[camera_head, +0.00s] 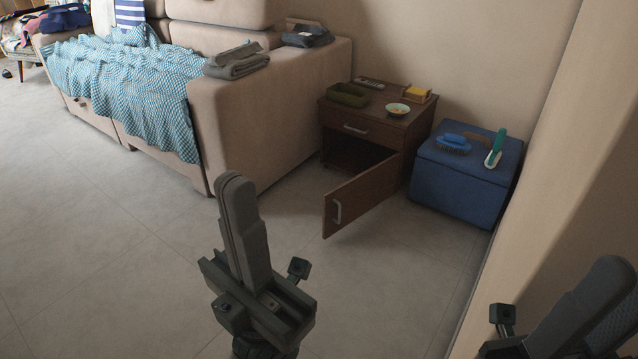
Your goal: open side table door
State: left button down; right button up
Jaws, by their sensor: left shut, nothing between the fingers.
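The brown wooden side table (391,119) stands between the sofa and a blue box, in front of the wall. Its lower door (358,197) stands open, swung out toward me, with a metal handle (337,211) on its face. The drawer (358,129) above is closed. Part of the dark lower compartment shows behind the door. My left gripper (236,182) is shut and empty, upright in the foreground, left of the door and apart from it. My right gripper (607,285) is partly cut off at the lower right corner; its fingers' state is unclear.
A beige sofa (270,120) with a checkered blue blanket (125,85) stands left of the table. A blue box (463,185) with brushes on top stands to its right. A tray (348,95) and a bowl (397,109) sit on the table. The floor in front is clear.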

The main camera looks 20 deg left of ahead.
aim_at(346, 202)
jog(key=i+j, duration=0.9)
jog(key=j, duration=0.25)
jog(key=i+j, duration=0.15)
jog(key=i, duration=0.25)
jog(key=i+j, duration=0.2)
jog(key=i, duration=0.25)
